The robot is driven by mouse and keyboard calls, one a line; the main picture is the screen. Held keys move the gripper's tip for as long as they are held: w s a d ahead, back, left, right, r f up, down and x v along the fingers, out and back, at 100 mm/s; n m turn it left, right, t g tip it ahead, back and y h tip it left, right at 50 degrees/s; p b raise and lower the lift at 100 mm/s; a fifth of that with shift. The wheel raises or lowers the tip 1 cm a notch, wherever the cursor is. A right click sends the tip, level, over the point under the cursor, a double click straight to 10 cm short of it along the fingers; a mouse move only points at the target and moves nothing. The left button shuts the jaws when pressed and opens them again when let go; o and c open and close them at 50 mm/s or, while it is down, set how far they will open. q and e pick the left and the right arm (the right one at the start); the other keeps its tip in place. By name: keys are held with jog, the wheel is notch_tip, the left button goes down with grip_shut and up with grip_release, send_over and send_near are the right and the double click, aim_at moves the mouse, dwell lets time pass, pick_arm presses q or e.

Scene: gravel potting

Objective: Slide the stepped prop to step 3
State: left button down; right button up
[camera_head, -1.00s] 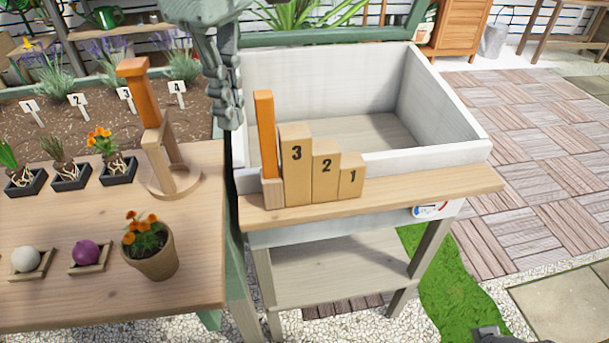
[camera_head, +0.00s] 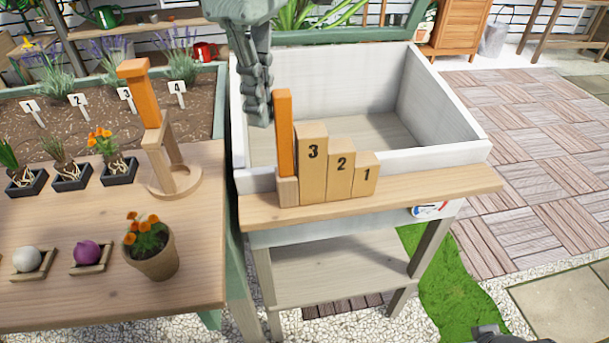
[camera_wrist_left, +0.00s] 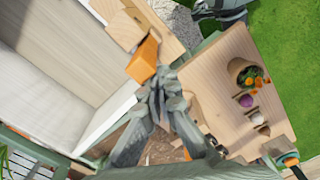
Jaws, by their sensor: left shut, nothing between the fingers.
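The stepped prop (camera_head: 312,172) stands upright on the wooden front ledge of the white bin. Its steps read 3, 2, 1 from left to right, tallest at the left. An orange upright post (camera_head: 284,135) rises at its left end; it shows in the left wrist view too (camera_wrist_left: 143,62). My left gripper (camera_head: 258,112) is shut and empty, fingers pointing down, just left of the post. The fingertips (camera_wrist_left: 163,98) look very close to the post; I cannot tell if they touch. A dark grey part at the bottom right (camera_head: 488,334) may be my right gripper; its fingers do not show.
The white bin (camera_head: 440,110) is empty behind the ledge (camera_head: 420,190). The ledge is clear to the right of the prop. On the left table (camera_head: 195,240) stand an orange-topped wooden stand (camera_head: 150,118), a potted orange flower (camera_head: 152,255) and several small plants and trays.

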pick_arm(q)
jog(key=shift+w+d+p, duration=0.25)
jog(key=shift+w+d, duration=0.25)
jog(key=shift+d, duration=1.25)
jog(key=shift+w+d+p, duration=0.2)
jog(key=shift+w+d, duration=0.3)
jog(key=shift+d, duration=1.25)
jog(key=shift+w+d+p, duration=0.25)
jog(key=shift+w+d, duration=0.25)
jog(key=shift+d, duration=1.25)
jog(key=shift+a, duration=0.1)
jog(key=shift+s+a+b, duration=0.25)
jog(key=shift+a+b, duration=0.15)
jog(key=shift+a, duration=0.45)
notch_tip(320, 180, up, 8)
jog(key=p, duration=0.5)
